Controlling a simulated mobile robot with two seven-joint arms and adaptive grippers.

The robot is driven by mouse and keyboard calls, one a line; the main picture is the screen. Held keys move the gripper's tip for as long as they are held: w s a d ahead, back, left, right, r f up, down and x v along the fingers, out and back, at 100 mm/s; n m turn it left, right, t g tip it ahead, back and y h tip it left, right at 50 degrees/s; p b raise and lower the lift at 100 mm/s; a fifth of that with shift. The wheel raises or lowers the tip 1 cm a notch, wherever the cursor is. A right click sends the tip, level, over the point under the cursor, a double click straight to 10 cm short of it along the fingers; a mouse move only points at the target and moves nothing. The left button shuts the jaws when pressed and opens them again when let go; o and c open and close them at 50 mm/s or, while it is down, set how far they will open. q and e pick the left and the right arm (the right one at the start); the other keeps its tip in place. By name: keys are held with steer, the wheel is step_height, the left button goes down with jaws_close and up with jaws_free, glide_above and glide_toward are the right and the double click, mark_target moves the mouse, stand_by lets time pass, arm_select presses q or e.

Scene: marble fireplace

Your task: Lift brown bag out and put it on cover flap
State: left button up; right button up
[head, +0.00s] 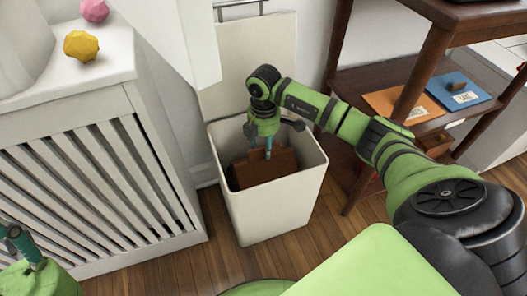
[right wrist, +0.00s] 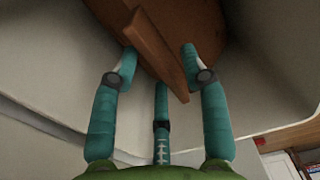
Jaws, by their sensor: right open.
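The brown bag (head: 262,168) sits inside an open white bin (head: 275,212). In the right wrist view the bag (right wrist: 212,28) shows a raised strip, perhaps its handle, running between my fingers. The bin's pale cover flap (head: 245,55) stands upright behind the opening. My right gripper (head: 261,152) reaches down into the bin at the bag's top. Its teal fingers (right wrist: 160,62) are open, spread on either side of the strip; whether they touch it I cannot tell. Part of my left gripper (head: 22,240) shows at the lower left edge, away from the bin. The bag's lower part is hidden by the bin.
A white slatted cabinet (head: 95,165) stands left of the bin, with yellow (head: 81,46) and pink (head: 94,10) faceted objects on top. A dark wooden shelf (head: 445,100) with an orange (head: 403,103) and a blue folder (head: 458,91) stands to the right.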

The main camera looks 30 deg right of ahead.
steer(key=shift+f, duration=0.75)
steer(key=shift+r, duration=0.1)
jaws_close()
